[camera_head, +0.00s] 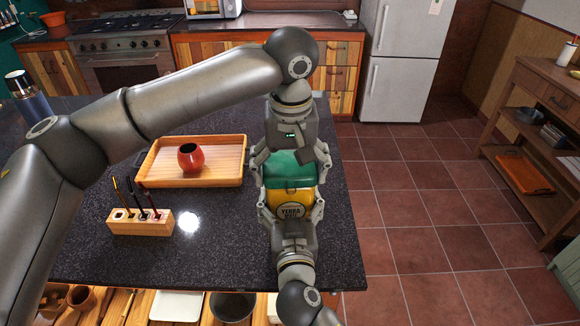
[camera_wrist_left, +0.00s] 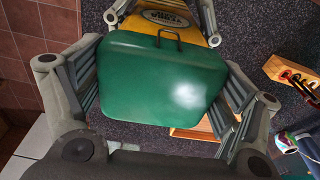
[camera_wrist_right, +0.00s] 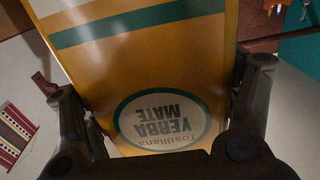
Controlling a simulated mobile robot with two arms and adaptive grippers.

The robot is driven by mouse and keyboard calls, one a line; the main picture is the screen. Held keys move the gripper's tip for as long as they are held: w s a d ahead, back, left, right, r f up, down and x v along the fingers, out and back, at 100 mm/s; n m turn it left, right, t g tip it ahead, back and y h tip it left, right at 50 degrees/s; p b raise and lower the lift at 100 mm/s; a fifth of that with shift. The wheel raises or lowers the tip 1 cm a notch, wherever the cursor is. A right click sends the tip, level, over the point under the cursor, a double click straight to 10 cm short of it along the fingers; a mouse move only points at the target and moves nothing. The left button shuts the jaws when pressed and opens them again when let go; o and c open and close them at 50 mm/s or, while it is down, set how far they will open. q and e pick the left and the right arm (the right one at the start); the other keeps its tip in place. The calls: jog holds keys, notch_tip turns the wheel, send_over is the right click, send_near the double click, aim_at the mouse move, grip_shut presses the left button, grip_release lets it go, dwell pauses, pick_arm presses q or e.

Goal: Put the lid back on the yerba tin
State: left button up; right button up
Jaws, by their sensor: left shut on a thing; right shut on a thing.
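My right gripper (camera_head: 291,212) is shut on the tin's sides; the tin also fills the right wrist view (camera_wrist_right: 150,60). The green lid (camera_head: 288,165) is at the top of the tin. My left gripper (camera_head: 290,168) is shut on the lid from the far side. In the left wrist view the lid (camera_wrist_left: 160,85) sits between the fingers, with a small wire handle at its edge. Whether the lid is fully seated on the tin cannot be told.
A wooden tray (camera_head: 225,176) with a red mate gourd (camera_head: 191,157) lies left of the tin. A wooden block (camera_head: 140,222) holding several thin utensils stands nearer. A dark flask (camera_head: 28,95) is at the far left. The counter's right edge is close to the tin.

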pick_arm(q)
jog(key=shift+f, duration=0.35)
jog(key=o, duration=0.8)
jog(key=r, duration=0.8)
jog(key=s+r, duration=0.1)
jog(key=r, duration=0.3)
jog(key=shift+f, duration=0.1)
pick_arm(e)
jog(key=o, duration=1.4)
jog(key=shift+c, duration=0.2)
